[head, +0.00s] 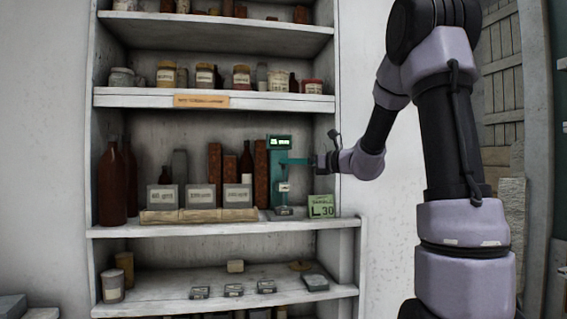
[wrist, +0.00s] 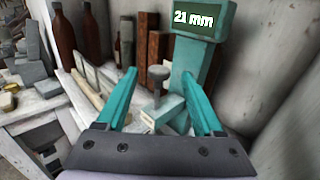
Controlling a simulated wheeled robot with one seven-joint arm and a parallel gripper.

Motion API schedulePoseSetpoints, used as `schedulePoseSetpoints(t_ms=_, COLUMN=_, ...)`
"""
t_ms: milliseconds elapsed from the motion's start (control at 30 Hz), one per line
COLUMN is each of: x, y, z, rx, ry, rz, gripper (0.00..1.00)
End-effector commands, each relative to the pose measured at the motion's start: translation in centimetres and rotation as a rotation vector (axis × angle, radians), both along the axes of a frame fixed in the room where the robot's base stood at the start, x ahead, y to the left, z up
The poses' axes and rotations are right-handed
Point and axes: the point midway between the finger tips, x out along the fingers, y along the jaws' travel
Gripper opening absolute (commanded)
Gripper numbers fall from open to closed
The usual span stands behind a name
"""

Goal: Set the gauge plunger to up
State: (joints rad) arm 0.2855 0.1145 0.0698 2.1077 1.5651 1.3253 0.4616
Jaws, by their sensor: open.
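The gauge (head: 279,145) is a teal upright post with a lit display at its top, on the middle shelf. In the wrist view the gauge display (wrist: 194,17) reads 21 mm. A grey round knob on a short stem, which looks like the plunger (wrist: 158,74), stands in front of the post. My gripper (head: 286,161) reaches in from the right, in front of the post. In the wrist view its teal fingers (wrist: 159,88) are apart, one on each side of the knob. I see no clear contact. The plunger's lower end is partly hidden.
A green card marked 30 (head: 321,207) stands right of the gauge. Grey labelled blocks (head: 201,196) sit on a wooden strip to the left. Brown bottles (head: 112,185) and the shelf's right side wall (head: 325,130) bound the space. The upper shelf (head: 215,98) hangs above.

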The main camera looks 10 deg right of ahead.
Motion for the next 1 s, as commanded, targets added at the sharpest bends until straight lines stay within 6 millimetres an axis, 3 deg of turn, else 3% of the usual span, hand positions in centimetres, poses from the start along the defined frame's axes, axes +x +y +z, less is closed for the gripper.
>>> schedulePoseSetpoints(t_ms=100, x=1.4, y=1.6, z=-0.1, rx=-0.001, ry=0.001, rz=0.003, gripper=0.69)
schedulePoseSetpoints(t_ms=300, x=2.8, y=2.8, z=0.0, rx=-0.001, ry=0.001, rz=0.001, gripper=0.69)
schedulePoseSetpoints(t_ms=633, x=3.0, y=3.1, z=0.0, rx=-0.001, ry=0.000, rz=0.000, gripper=0.69)
schedulePoseSetpoints(t_ms=800, x=3.0, y=3.0, z=0.0, rx=-0.001, ry=0.000, rz=0.000, gripper=0.04)
schedulePoseSetpoints(t_ms=833, x=3.0, y=3.0, z=0.0, rx=-0.001, ry=0.000, rz=0.000, gripper=0.00)
schedulePoseSetpoints(t_ms=1000, x=3.0, y=3.0, z=0.0, rx=-0.002, ry=0.001, rz=0.000, gripper=0.00)
